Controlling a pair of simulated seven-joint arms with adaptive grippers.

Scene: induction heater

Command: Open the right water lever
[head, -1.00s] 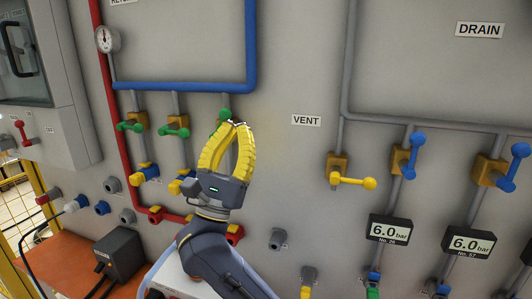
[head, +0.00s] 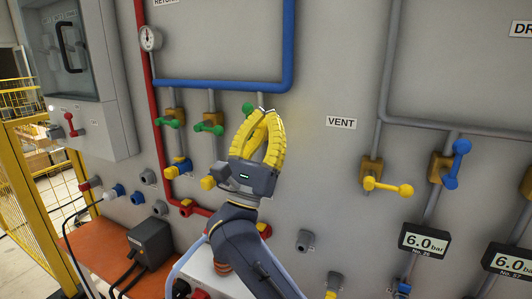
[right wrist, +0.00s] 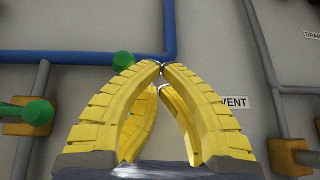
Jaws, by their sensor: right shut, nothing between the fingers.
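Two green levers show clearly on the panel in the head view, the left one (head: 172,122) and the middle one (head: 209,127). A third green lever, furthest right, is mostly hidden behind my right gripper; its green end (head: 247,107) shows left of the fingertips, and also in the right wrist view (right wrist: 122,60). My right gripper (head: 262,109) has yellow ribbed fingers whose tips meet, with nothing between them. It points up at this lever; whether it touches it I cannot tell. My left gripper is not in view.
A blue pipe (head: 220,86) runs above the green levers and a red pipe (head: 155,110) on their left. A yellow vent lever (head: 388,187) and a blue lever (head: 456,165) are to the right. The panel around the VENT label (head: 341,122) is clear.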

